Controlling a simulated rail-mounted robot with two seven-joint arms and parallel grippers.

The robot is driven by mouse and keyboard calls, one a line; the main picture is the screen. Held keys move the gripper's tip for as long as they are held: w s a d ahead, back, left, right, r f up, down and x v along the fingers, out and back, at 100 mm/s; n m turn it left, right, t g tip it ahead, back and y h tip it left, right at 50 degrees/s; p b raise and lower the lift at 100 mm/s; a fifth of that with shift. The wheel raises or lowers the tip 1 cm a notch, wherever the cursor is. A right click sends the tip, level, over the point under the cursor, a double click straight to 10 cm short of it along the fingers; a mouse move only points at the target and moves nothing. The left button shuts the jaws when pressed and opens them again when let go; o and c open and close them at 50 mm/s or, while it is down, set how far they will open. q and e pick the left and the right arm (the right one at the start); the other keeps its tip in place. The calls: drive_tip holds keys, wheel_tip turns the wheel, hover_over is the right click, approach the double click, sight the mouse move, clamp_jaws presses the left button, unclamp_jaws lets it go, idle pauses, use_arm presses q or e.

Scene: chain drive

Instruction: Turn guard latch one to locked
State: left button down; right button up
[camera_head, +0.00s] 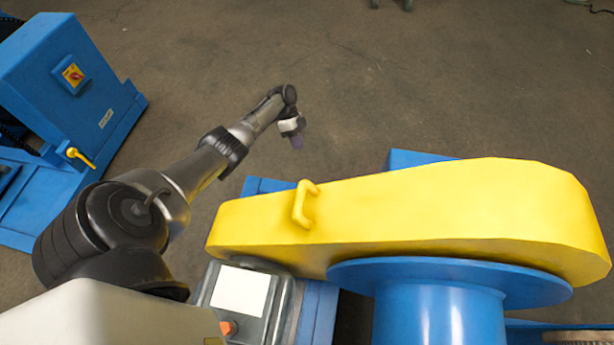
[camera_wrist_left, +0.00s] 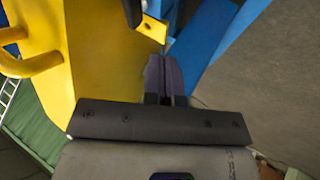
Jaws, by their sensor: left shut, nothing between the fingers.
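The yellow chain guard (camera_head: 400,215) with its handle (camera_head: 304,205) lies across the blue machine frame. In the left wrist view the guard (camera_wrist_left: 100,50) fills the left side. A small yellow tab (camera_wrist_left: 152,28) sticks out at its edge, with a dark part (camera_wrist_left: 133,12) beside it at the top border. This may be a guard latch, but it is cut off and its setting cannot be told. My left gripper (camera_head: 297,143) is past the far side of the guard. It is shut and empty, its fingertips (camera_wrist_left: 164,62) just below the tab, apparently apart from it. My right gripper is out of view.
A blue cabinet (camera_head: 50,70) with a red-and-yellow switch (camera_head: 73,75) and a yellow lever (camera_head: 80,156) stands at the left. A round blue pedestal (camera_head: 440,310) and a grey box with a white panel (camera_head: 240,292) are near. The floor beyond the guard is clear.

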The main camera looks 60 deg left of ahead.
use_arm(q)
drive_tip(key=shift+m, duration=0.5)
drive_tip(key=d+f, duration=0.2)
drive_tip(key=d, duration=0.1)
drive_tip(key=s+d+f+p, duration=0.1)
drive_tip(key=d+f, duration=0.2)
drive_tip(key=s+d+f, duration=0.1)
drive_tip(key=d+f, duration=0.2)
drive_tip(key=shift+s+p, duration=0.2)
drive_tip(key=shift+p, duration=0.15)
drive_tip(key=shift+r, duration=0.1)
drive_tip(key=shift+s+p, duration=0.1)
drive_tip(key=shift+p, duration=0.2)
drive_tip(key=shift+s+n+t, duration=0.1)
drive_tip(key=shift+n+t, duration=0.2)
drive_tip(key=shift+n, duration=0.1)
